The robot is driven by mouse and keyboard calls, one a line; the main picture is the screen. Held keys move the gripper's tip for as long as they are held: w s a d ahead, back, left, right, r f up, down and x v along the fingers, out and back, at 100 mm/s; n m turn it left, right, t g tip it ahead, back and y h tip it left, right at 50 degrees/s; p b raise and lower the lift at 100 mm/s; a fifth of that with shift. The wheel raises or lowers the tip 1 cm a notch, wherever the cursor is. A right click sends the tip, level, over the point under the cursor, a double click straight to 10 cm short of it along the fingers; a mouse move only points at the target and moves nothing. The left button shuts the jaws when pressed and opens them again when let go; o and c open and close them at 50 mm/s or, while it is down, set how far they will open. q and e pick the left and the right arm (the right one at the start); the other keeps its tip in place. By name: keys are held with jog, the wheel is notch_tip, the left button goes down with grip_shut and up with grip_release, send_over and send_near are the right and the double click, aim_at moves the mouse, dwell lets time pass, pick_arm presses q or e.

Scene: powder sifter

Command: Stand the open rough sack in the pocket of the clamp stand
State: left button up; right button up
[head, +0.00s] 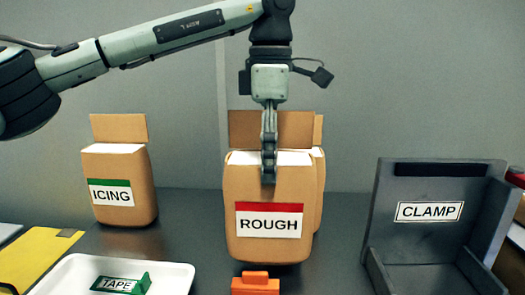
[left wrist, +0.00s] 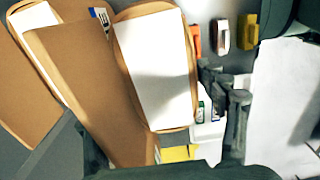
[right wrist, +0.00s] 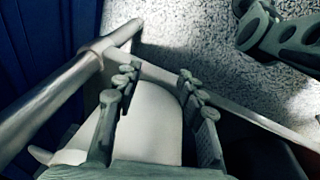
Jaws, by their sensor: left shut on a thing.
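The open rough sack (head: 240,185) is brown paper with a red-and-white ROUGH label, white contents at its top and a raised back flap. It is upright, and I cannot tell whether its base touches the table. My left gripper (head: 268,178) points down, shut on the sack's front top edge. The left wrist view shows the sack's white top (left wrist: 155,65) beside the left gripper's fingers (left wrist: 224,85). The grey clamp stand (head: 430,240) is at the right; its low front pocket looks empty. My right gripper (right wrist: 158,75) is open and empty, away from the table.
Another brown sack (head: 319,175) stands close behind the rough sack. An ICING sack (head: 130,190) stands at left. A white tray (head: 175,275) with green TAPE and an orange clip (head: 255,285) lie in front. Bare table separates the rough sack and stand.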

aim_at(270, 209)
pick_arm(q)
notch_tip(270, 209, down, 3)
jog(key=shift+b, duration=0.3)
pick_arm(e)
jog(key=shift+w+a+r, duration=0.25)
jog(key=shift+w+r, duration=0.15)
jog(key=shift+r, duration=0.2)
jog(key=shift+w+a+r, duration=0.25)
jog(key=shift+w+r, duration=0.1)
jog(key=shift+r, duration=0.2)
pick_arm(q)
jog(key=shift+f, duration=0.1)
jog(key=o, duration=1.9)
jog(key=shift+f, duration=0.1)
jog(key=shift+c, duration=0.2)
pick_arm(e)
jog(key=shift+w+r, duration=0.15)
jog(key=shift+r, duration=0.05)
